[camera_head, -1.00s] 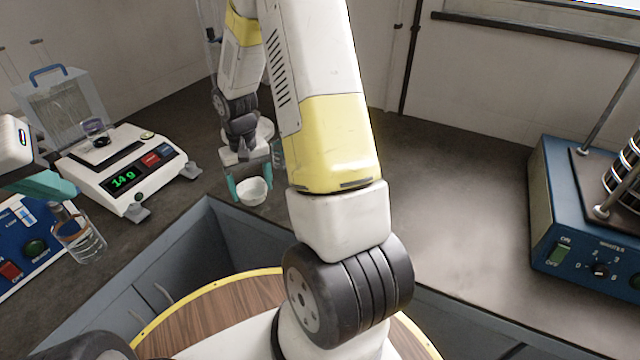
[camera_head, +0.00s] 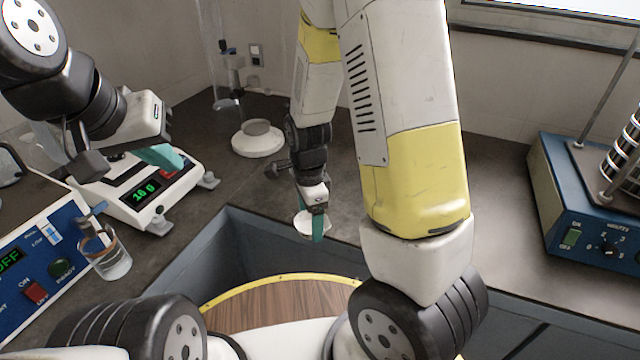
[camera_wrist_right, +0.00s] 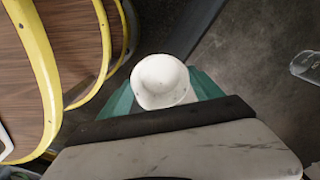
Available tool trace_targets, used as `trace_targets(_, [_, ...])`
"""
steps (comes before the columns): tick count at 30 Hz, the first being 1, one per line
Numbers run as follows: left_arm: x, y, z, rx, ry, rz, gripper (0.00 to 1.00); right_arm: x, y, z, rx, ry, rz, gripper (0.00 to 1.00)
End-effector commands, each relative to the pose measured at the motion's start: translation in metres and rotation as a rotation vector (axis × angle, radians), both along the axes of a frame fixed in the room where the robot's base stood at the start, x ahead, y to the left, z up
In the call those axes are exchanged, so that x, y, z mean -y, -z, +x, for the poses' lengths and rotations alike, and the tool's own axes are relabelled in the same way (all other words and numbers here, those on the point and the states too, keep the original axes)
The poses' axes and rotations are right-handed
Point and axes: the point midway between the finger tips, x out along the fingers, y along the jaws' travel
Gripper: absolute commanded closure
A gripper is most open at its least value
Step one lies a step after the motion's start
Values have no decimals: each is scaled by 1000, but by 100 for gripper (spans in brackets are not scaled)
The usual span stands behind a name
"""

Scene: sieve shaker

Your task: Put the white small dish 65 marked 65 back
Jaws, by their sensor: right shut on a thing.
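A small white dish (camera_head: 303,222) is held in my right gripper (camera_head: 318,226), above the counter near its front edge. In the right wrist view the dish (camera_wrist_right: 160,80) sits between the teal fingertips (camera_wrist_right: 162,92) and looks empty. No marking on it can be read. My left gripper (camera_head: 162,157) hangs over the balance (camera_head: 150,195). Its teal finger shows, but the gap between its fingers is hidden. The balance display is lit and seems to read 10 g.
A round white stand (camera_head: 257,142) is at the back of the counter. A glass beaker (camera_head: 107,255) stands by a blue control box (camera_head: 40,265) at left. A blue sieve shaker (camera_head: 590,215) is at right. The counter between my right arm and the shaker is clear.

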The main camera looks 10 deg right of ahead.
Motion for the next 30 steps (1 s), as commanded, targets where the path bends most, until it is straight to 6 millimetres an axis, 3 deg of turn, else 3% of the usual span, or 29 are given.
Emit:
trace_targets(18, [0, 0, 0, 0, 0, 0, 100, 70, 14, 125, 1, 15, 0, 66])
trace_targets(25, [0, 0, 0, 0, 0, 0, 100, 77, 18, 137, -1, 13, 0, 66])
trace_targets(30, [0, 0, 0, 0, 0, 0, 100, 77, 41, 136, -4, 12, -1, 66])
